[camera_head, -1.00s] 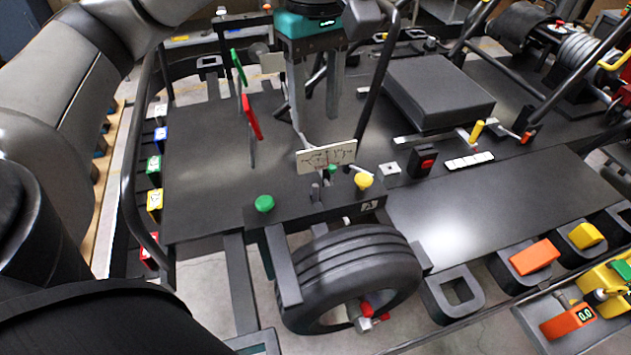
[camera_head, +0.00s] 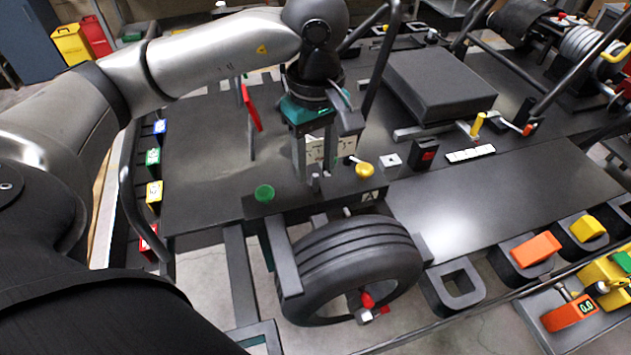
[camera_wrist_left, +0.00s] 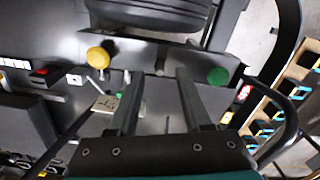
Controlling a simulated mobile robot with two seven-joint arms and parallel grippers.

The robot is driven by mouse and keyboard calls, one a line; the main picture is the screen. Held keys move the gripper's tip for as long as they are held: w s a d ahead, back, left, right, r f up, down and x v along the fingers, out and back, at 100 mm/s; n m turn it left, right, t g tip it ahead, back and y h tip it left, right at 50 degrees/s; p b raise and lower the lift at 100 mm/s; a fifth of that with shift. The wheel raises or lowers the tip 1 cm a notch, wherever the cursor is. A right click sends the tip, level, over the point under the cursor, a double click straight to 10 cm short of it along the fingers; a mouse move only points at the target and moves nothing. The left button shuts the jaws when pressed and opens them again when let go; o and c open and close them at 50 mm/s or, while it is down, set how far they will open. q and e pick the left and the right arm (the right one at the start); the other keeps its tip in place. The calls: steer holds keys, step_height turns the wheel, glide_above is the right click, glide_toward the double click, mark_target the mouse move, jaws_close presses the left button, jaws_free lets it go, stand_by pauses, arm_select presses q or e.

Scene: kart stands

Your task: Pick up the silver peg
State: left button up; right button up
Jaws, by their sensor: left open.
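The silver peg (camera_head: 315,182) is a small grey upright pin on the dark ledge between a green knob and a yellow knob. It also shows in the left wrist view (camera_wrist_left: 160,66), between the lines of the two fingers and just past their tips. My left gripper (camera_head: 314,168) is open and points down, with its fingertips close above the peg. Its fingers also show in the left wrist view (camera_wrist_left: 159,74), apart with nothing between them. Whether a finger touches the peg I cannot tell. My right gripper is not in view.
The green knob (camera_head: 264,192) and yellow knob (camera_head: 364,170) flank the peg. A black tyre (camera_head: 357,262) is in front of the ledge. The dark panel (camera_head: 480,205) at right is clear.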

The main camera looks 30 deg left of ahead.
mark_target(315, 187)
arm_select(q)
steer(key=shift+f, duration=1.15)
jaws_close()
